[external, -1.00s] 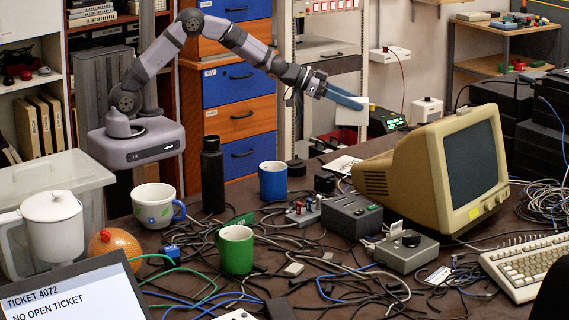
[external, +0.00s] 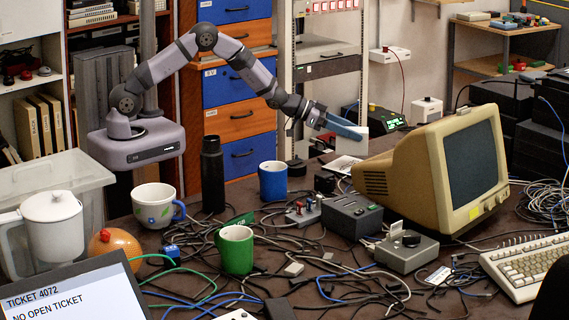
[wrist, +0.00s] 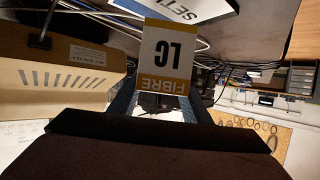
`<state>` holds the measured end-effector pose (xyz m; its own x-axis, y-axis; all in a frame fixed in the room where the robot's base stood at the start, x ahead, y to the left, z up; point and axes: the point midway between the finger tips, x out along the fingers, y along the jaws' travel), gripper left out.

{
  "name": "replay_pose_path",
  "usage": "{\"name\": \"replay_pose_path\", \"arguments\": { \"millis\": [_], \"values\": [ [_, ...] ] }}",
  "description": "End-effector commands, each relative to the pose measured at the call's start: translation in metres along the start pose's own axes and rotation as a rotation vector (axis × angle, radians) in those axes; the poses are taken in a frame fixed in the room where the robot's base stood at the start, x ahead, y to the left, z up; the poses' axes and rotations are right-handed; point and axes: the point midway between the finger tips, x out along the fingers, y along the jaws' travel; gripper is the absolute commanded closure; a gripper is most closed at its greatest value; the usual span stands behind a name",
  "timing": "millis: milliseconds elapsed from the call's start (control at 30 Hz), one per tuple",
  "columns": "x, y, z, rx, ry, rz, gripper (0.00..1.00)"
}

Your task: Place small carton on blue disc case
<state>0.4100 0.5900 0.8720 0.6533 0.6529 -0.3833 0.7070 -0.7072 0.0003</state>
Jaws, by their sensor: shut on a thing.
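A beige monitor (external: 420,190) stands close on the right of the carton. A blue mug (external: 273,181), a black cylinder (external: 213,175) and grey device boxes (external: 352,214) stand nearby. Cables cover much of the table's middle.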

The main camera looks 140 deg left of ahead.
Motion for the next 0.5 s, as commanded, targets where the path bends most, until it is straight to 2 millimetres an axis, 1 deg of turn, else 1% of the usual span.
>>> {"name": "replay_pose_path", "arguments": {
  "millis": [167, 233, 500],
  "values": [
    [0.001, 0.000, 0.001, 0.001, 0.003, 0.000, 0.83],
    [0.002, 0.000, 0.004, 0.001, 0.001, 0.000, 0.83],
    [0.013, 0.000, 0.032, -0.001, 0.000, 0.000, 0.83]
  ]
}}
